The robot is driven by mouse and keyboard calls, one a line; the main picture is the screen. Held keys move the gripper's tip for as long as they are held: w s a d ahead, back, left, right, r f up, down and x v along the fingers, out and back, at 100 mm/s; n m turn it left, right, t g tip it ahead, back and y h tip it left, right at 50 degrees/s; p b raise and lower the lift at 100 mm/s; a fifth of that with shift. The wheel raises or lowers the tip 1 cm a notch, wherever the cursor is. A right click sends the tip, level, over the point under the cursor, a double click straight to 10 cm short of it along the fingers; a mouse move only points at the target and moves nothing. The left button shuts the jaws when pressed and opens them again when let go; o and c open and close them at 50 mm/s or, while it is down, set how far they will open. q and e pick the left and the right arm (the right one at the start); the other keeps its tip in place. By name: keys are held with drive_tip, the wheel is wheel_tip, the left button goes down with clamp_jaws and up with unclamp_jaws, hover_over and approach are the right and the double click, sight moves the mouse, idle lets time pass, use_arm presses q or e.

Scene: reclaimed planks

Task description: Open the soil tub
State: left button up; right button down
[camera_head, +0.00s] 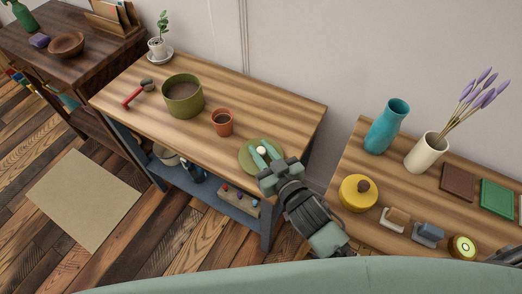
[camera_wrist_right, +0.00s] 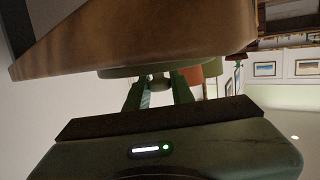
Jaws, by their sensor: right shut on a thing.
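The green soil tub (camera_head: 183,97) stands upright on the wooden bench with its top uncovered and dark soil showing inside. Its round green lid (camera_head: 246,162) is at the right end of the bench, apart from the tub, with a pale knob in its middle. My right gripper (camera_head: 263,153) is shut on the lid's knob. In the right wrist view the lid (camera_wrist_right: 118,72) shows at the bench top, with the knob (camera_wrist_right: 158,82) between the fingers. I cannot tell whether the lid fully rests on the bench. My left gripper is not in view.
A terracotta pot (camera_head: 222,123) stands between tub and lid. A red-handled tool (camera_head: 133,97) and a potted seedling (camera_head: 158,47) are at the bench's left.

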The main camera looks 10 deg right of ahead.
drive_tip(key=shift+f, duration=0.15)
drive_tip(key=c, duration=1.2)
unclamp_jaws()
drive_tip(key=shift+s+d, duration=0.15)
drive_tip(key=shift+s, duration=0.2)
drive_tip(key=v, duration=1.1)
drive_tip(key=shift+r, duration=0.3)
drive_tip(key=shift+s, duration=0.15)
